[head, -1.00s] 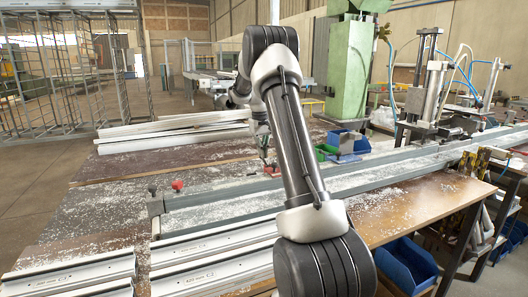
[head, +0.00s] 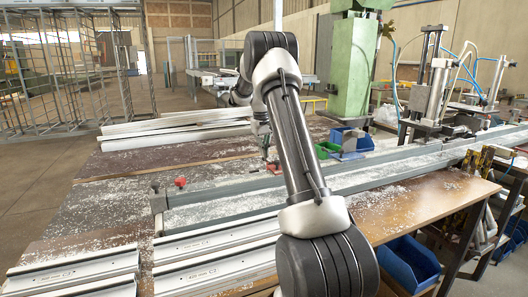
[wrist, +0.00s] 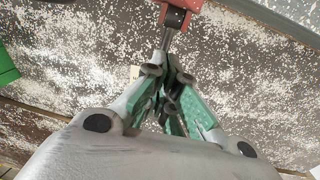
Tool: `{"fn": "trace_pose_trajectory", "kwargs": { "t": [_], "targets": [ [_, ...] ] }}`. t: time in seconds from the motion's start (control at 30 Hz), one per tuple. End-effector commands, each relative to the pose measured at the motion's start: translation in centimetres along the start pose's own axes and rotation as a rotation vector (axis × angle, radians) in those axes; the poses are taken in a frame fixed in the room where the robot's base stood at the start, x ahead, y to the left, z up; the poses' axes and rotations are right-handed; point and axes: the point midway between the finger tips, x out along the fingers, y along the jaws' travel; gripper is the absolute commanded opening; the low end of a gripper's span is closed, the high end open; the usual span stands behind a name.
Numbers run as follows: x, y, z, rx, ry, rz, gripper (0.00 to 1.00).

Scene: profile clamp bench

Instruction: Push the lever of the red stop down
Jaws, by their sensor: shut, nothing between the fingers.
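The red stop (wrist: 180,12) shows at the top edge of the wrist view, partly cut off. Its short grey lever (wrist: 168,38) points from the red block toward my fingertips. My gripper (wrist: 168,78) has its green and grey fingers shut and empty, just below the lever's end in that view. I cannot tell whether the fingertips touch the lever. In the head view the red stop (head: 275,168) is small on the bench, right below my gripper (head: 264,150). My arm hides part of the area there, and the lever is too small to make out.
A second red piece (head: 180,182) sits at the left end of the long grey rail (head: 215,194). White profiles (head: 180,124) lie behind, with more at the front left. Blue and green bins (head: 350,140) stand right of the stop. Metal clamps (head: 432,95) rise at the right.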

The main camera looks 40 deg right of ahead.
Motion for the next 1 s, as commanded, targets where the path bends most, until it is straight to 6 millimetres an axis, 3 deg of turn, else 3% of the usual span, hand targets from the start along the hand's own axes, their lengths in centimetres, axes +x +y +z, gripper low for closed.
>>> {"fn": "trace_pose_trajectory", "kwargs": {
  "t": [0.27,0.7,1.0],
  "targets": [
    [-0.9,0.0,0.0,0.000,0.002,0.000,0.00],
    [-9.5,0.0,-0.1,0.000,0.003,0.000,0.00],
    [-12.0,0.0,0.0,0.000,0.000,0.000,0.00]
  ]
}}
